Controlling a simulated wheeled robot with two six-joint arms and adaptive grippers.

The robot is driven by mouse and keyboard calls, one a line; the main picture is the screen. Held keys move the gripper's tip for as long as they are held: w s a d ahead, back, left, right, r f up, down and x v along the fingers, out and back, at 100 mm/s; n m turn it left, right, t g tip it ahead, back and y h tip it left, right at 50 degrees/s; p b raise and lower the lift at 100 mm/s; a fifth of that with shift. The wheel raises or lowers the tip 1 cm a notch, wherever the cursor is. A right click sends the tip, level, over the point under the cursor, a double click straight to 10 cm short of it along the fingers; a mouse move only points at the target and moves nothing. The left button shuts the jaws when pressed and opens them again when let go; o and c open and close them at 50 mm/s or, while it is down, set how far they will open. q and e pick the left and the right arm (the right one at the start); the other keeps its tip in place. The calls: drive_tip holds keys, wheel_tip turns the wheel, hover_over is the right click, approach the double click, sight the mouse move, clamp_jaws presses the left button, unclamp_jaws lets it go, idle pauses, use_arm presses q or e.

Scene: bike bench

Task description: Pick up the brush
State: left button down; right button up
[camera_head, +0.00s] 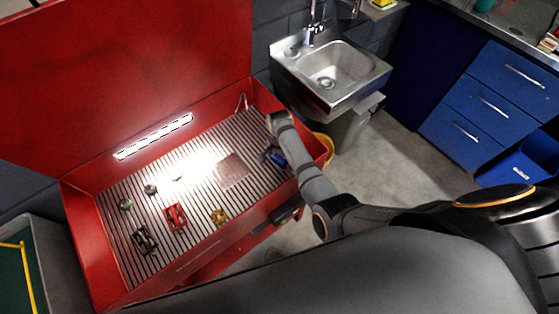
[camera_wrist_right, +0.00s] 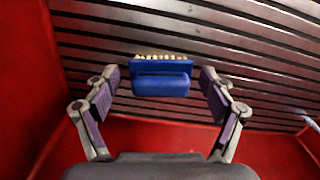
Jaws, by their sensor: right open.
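The brush (camera_wrist_right: 161,80) has a blue body and a row of pale bristles along its far edge. In the right wrist view it lies on the slatted grate between the two fingers of my right gripper (camera_wrist_right: 160,90). The gripper is open, and a gap shows between each finger and the brush. In the head view my right arm reaches over the right end of the red wash bench, and the blue brush (camera_head: 277,156) shows beside the gripper, partly hidden by the arm. My left gripper is not in view.
The red bench (camera_head: 84,232) has raised walls and an open lid (camera_head: 120,60). On its grate lie a red part (camera_head: 175,217), a dark part (camera_head: 144,240), a yellow part (camera_head: 219,216) and a flat brownish plate (camera_head: 232,171). A steel sink (camera_head: 335,75) stands behind at the right.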

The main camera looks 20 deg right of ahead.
drive_tip(key=c, duration=1.1)
drive_tip(key=shift+r, duration=0.2)
